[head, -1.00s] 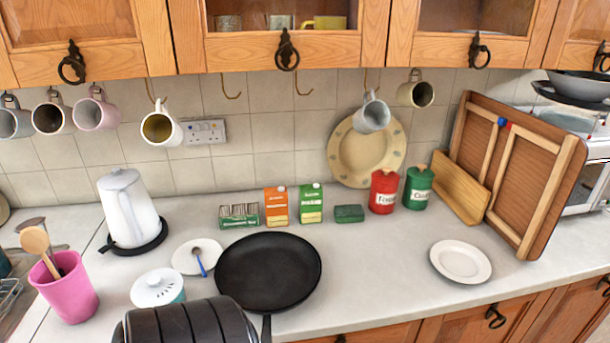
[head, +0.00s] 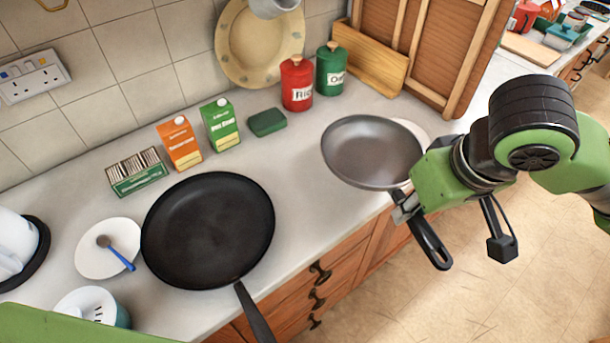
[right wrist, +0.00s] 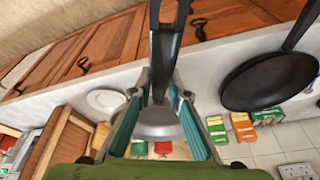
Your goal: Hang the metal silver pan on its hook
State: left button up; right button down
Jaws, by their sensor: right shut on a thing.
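The silver pan (head: 372,150) has a grey metal bowl and a black handle. In the head view it is over the counter's front right, covering part of a white plate. My right gripper (head: 405,205) is shut on its handle near the bowl. The right wrist view shows the handle between the two fingers (right wrist: 160,95) and the pan bowl (right wrist: 158,124) beyond them. Whether the pan touches the counter is unclear. One brass hook (head: 52,4) shows at the top left edge, with nothing on it. My left gripper is out of view.
A black frying pan (head: 207,228) lies on the counter (head: 300,185). Cartons, a green sponge (head: 267,122), a red canister (head: 297,84) and a green canister (head: 331,70) stand at the back. A wooden board (head: 372,62) leans behind. Floor is open at right.

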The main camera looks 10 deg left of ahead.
jog(key=s+a+n+y+b, duration=0.1)
jog(key=s+a+n+b, duration=0.1)
jog(key=s+a+n, duration=0.25)
jog(key=w+f, duration=0.4)
jog(key=w+a+f+p, duration=0.1)
jog(key=w+f, duration=0.3)
jog(key=w+a+f, duration=0.1)
jog(key=w+f, duration=0.3)
jog(key=shift+w+p, duration=0.1)
jog(key=shift+p, duration=0.3)
jog(key=shift+d+f, duration=0.1)
jog(key=shift+f, duration=0.15)
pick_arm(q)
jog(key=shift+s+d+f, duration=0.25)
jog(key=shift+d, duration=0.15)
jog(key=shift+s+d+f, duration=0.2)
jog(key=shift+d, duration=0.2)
pick_arm(e)
jog(key=shift+f, duration=0.1)
